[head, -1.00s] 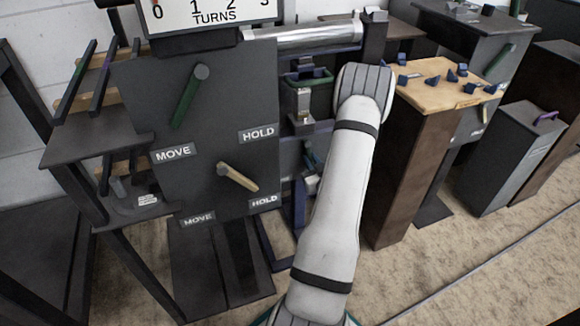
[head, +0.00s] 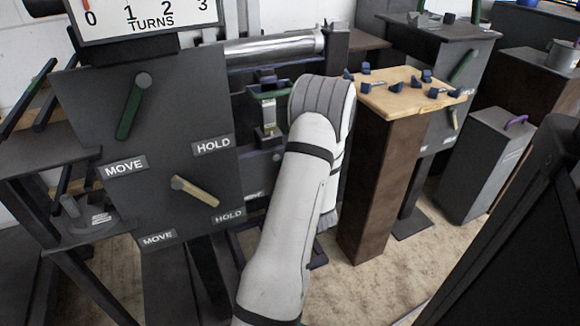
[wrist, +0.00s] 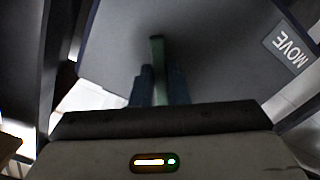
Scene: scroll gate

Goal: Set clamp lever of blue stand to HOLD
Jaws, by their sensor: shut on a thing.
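In the wrist view my gripper (wrist: 158,80) is shut on a green lever (wrist: 157,48), with a finger on each side of it. Behind it is a dark grey panel (wrist: 215,55) with a bluish edge and a MOVE label (wrist: 288,45) at the upper right. No HOLD label shows there. In the head view my gripper is hidden behind my arm, so I cannot tell which stand this panel belongs to. The stand at left (head: 85,95) has a green lever (head: 131,108) slanting down-left towards MOVE, and a tan lever (head: 195,190) pointing down-right towards HOLD.
A wooden-topped pedestal (head: 385,97) holds several small blue pieces. Behind it another stand has a green lever (head: 462,65). A grey box (head: 485,165) with a purple handle stands at right. A dark panel-like shape (head: 520,225) fills the right foreground.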

